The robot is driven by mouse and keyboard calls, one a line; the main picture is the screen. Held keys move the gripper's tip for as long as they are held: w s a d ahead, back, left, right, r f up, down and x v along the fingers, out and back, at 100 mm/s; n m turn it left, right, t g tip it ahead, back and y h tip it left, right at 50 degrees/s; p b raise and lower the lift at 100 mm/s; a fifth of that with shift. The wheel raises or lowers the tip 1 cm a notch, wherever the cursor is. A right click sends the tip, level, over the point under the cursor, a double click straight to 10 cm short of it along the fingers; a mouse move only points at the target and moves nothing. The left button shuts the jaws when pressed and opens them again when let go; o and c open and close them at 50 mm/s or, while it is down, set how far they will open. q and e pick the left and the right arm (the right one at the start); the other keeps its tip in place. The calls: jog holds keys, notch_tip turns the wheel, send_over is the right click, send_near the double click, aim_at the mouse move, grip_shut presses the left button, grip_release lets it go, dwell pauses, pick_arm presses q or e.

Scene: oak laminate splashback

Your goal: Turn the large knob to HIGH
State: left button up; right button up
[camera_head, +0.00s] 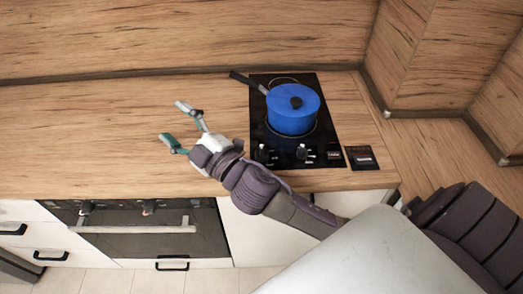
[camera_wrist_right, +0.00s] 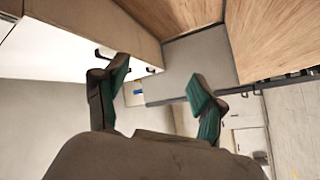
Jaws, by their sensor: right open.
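A black cooktop (camera_head: 330,132) is set in the wooden counter, with two knobs on its front strip. The left knob (camera_head: 262,153) sits close to my right arm, and the right knob (camera_head: 303,152) stands clear of it. Which is the larger, and their settings, are too small to tell. My right gripper (camera_head: 173,121) is open and empty over the counter, left of the cooktop and apart from both knobs. In the right wrist view its spread fingers (camera_wrist_right: 157,88) have nothing between them, and no knob shows there. My left gripper is not in view.
A blue lidded pot (camera_head: 292,118) stands on the cooktop behind the knobs, its dark handle pointing back left. A small dark card (camera_head: 362,158) lies right of the cooktop. The counter (camera_head: 90,130) to the left is clear. An oven (camera_head: 150,235) is below.

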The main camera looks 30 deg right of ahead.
jog(key=s+a+r+n+g+y, duration=0.2)
jog(key=a+r+n+g+y, duration=0.3)
jog(key=a+n+y, duration=0.5)
jog(key=n+g+h, duration=1.4)
jog(key=n+h, duration=0.3)
send_over(262, 150)
notch_tip(262, 150, down, 14)
notch_tip(262, 150, down, 12)
jog(key=p, duration=0.3)
jog(key=shift+r+p, duration=0.2)
jog(key=shift+p, duration=0.1)
jog(key=shift+w+f, duration=0.1)
jog(key=shift+f, duration=0.65)
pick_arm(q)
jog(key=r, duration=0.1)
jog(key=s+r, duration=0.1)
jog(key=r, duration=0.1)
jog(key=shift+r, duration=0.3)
pick_arm(e)
jog(key=c, duration=1.1)
